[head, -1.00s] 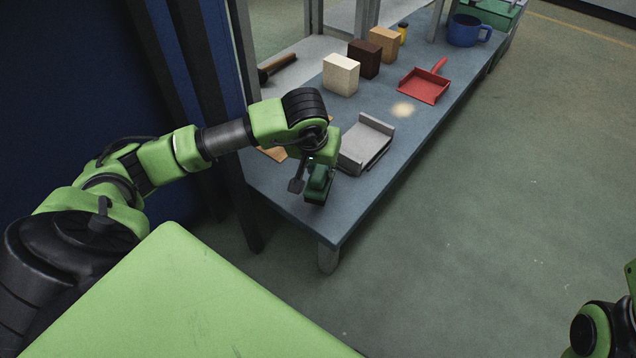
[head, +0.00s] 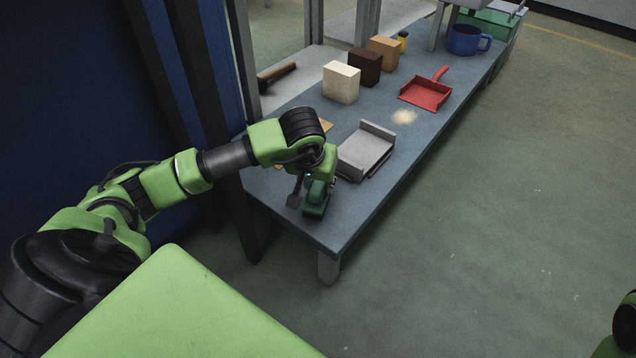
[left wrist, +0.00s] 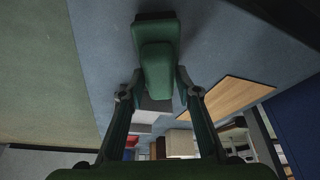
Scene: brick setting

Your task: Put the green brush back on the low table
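The green brush (head: 316,203) is at the near end of the low table (head: 290,212), close to its front edge. My left gripper (head: 308,192) points down at it. In the left wrist view the brush (left wrist: 157,40) sits between the two fingertips (left wrist: 159,76), which appear to touch its narrower block from both sides. The wide dark base of the brush points away from the palm. I cannot tell whether its underside rests on the tabletop or hangs just above it. My right gripper is out of view; only a bit of that arm shows at lower right.
A grey tray (head: 366,150) lies just behind the brush, beside a thin wooden board (left wrist: 228,105). Farther back are a cream block (head: 341,83), a dark brown block (head: 365,66), a tan block (head: 384,52), a red dustpan (head: 426,94) and a blue mug (head: 466,40).

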